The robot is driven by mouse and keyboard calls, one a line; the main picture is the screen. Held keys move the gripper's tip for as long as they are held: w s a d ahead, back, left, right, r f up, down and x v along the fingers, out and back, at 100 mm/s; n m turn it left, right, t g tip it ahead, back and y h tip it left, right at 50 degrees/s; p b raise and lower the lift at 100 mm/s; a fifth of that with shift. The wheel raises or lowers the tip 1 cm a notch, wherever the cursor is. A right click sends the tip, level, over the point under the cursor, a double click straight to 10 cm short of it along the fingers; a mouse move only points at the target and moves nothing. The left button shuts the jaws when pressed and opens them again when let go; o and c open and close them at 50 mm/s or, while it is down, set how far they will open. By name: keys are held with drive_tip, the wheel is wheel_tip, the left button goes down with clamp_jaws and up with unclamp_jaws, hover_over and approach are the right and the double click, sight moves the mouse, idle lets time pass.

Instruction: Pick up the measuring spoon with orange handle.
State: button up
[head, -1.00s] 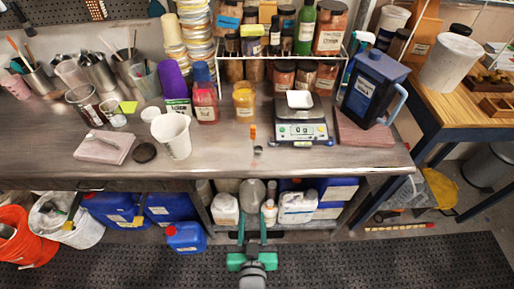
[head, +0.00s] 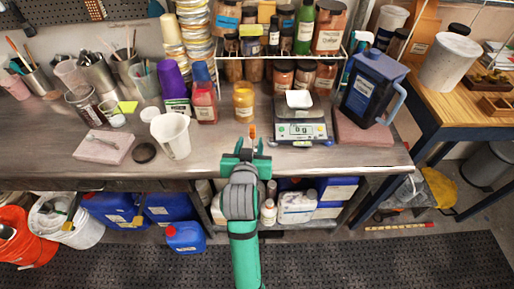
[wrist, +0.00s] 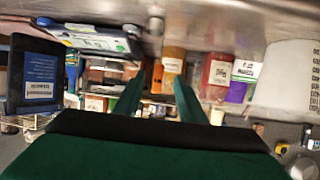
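The measuring spoon with orange handle (head: 252,131) lies on the steel bench near its front edge. Its orange handle points away from me, towards the yellow jar; the bowl end is hidden by my gripper in the head view. My gripper (head: 248,148) is at the bench's front edge, just short of the handle, with fingers apart and nothing seen held. In the wrist view, the two green fingers (wrist: 158,98) stand apart, and an orange piece (wrist: 157,78) that looks like the handle shows between them. Contact cannot be told.
A scale (head: 301,133) with a white dish stands close on the right. A yellow jar (head: 243,103) and red bottle (head: 205,104) stand behind. A white beaker (head: 172,136) is to the left. The bench (head: 222,160) between beaker and scale is mostly clear.

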sight(252, 136)
drive_tip(key=x, duration=0.9)
drive_tip(key=shift+w+r, duration=0.15)
drive_tip(key=shift+r, duration=0.2)
drive_tip(key=shift+w+d+f, duration=0.15)
drive_tip(key=shift+w+f, duration=0.15)
drive_tip(key=shift+w, duration=0.3)
drive_tip(key=shift+s+d, duration=0.1)
drive_tip(key=shift+d, duration=0.05)
drive_tip(key=shift+c, duration=0.6)
clamp_jaws()
